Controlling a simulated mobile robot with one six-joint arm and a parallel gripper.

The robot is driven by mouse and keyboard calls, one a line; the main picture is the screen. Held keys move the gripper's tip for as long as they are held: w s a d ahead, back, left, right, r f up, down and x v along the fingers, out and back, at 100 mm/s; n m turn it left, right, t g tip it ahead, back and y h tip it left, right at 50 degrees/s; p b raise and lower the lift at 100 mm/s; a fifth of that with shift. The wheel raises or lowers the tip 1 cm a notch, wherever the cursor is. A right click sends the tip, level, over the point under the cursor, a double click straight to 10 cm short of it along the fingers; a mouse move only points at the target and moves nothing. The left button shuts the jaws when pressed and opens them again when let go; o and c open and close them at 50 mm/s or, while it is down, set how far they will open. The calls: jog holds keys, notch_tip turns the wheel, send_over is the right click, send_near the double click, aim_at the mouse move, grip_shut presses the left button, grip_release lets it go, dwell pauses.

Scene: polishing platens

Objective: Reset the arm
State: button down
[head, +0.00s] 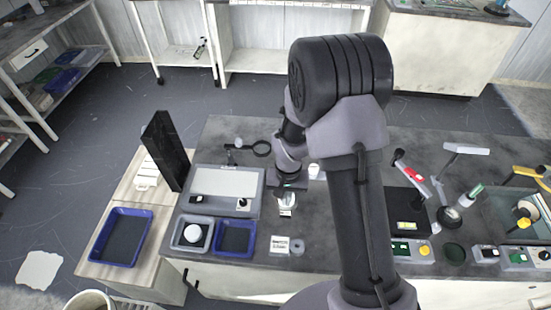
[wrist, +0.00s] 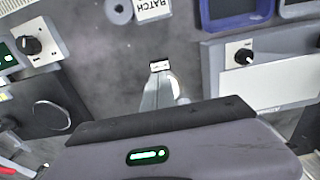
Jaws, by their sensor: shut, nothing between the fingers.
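My gripper (head: 287,212) points down over the dark workbench (head: 330,225), near its middle. In the wrist view my gripper (wrist: 160,66) has its fingertips together with nothing between them, over bare bench top. My arm rises from the bottom of the head view, bends at a high elbow and comes down to the gripper. A white block marked BATCH (head: 280,245) and a grey ring (head: 297,247) lie in front of the gripper, apart from it. They also show at the top of the wrist view.
A panel with a pale plate (head: 224,182) and a blue tray (head: 235,238) stand left of the gripper. A magnifier (head: 261,148) stands behind. A tall black panel (head: 165,150) stands at the left edge.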

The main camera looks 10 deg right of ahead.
notch_tip(320, 180, up, 17)
jog(key=s+t, duration=0.2)
jog(key=s, duration=0.1)
jog(key=s+a+r+t+y, duration=0.1)
jog(key=s+a+r+t, duration=0.1)
jog(key=s+r, duration=0.4)
jog(key=s+a+r+t+y+b, duration=0.1)
jog(key=s+a+r, duration=0.1)
jog(key=s+r, duration=0.5)
jog(key=s, duration=0.3)
jog(key=shift+r+m+t, duration=0.2)
jog(key=shift+m+t, duration=0.2)
